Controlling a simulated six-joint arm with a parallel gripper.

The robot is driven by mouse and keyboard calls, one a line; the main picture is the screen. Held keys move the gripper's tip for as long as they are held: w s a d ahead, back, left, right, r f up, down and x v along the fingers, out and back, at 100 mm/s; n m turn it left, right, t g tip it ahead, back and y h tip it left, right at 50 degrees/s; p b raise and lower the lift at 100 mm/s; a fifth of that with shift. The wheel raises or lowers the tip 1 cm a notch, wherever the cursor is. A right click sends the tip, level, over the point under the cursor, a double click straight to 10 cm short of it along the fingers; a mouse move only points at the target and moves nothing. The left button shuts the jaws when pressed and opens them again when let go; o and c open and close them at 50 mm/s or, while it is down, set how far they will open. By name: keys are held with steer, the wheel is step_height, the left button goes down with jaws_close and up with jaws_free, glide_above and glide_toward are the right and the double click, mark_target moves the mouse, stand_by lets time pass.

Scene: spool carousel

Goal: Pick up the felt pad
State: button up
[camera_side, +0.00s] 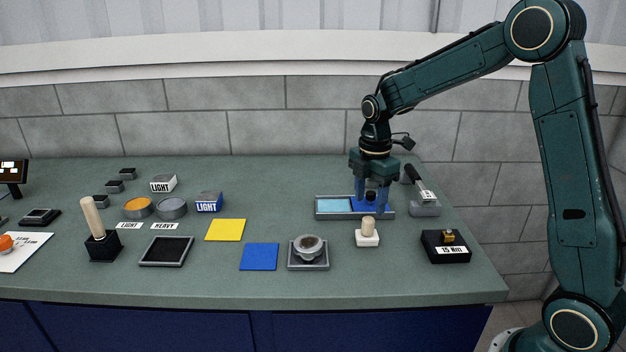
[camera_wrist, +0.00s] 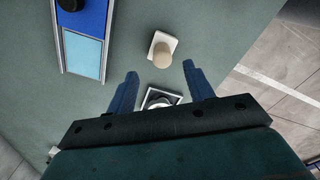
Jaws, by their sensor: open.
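The felt pad appears to be the small white block with a rounded beige knob on top (camera_side: 367,239). It stands upright on the green bench, in front of the two-part tray. In the wrist view the felt pad (camera_wrist: 160,40) lies just beyond my fingertips, roughly centred between them. My gripper (camera_side: 371,206) points down, open and empty. In the side view it overlaps the tray behind the pad, and I cannot tell its exact height. In the wrist view my gripper (camera_wrist: 160,70) shows both fingers spread apart, with nothing between the tips.
The grey tray (camera_side: 318,215) has a light blue and a dark blue part; a dark knob stands in the dark blue part. A round metal piece on a square grey base (camera_side: 308,262) is left of the pad. A black block labelled 15 Nm (camera_side: 432,254) is at right.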

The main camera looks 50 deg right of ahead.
mark_target(369, 218)
steer(key=shift+f, duration=0.8)
steer(key=shift+s+f, duration=0.15)
steer(key=shift+f, duration=2.45)
steer(key=c, duration=1.1)
steer(key=shift+r, duration=0.15)
step_height(369, 218, up, 20)
steer(key=shift+f, duration=0.1)
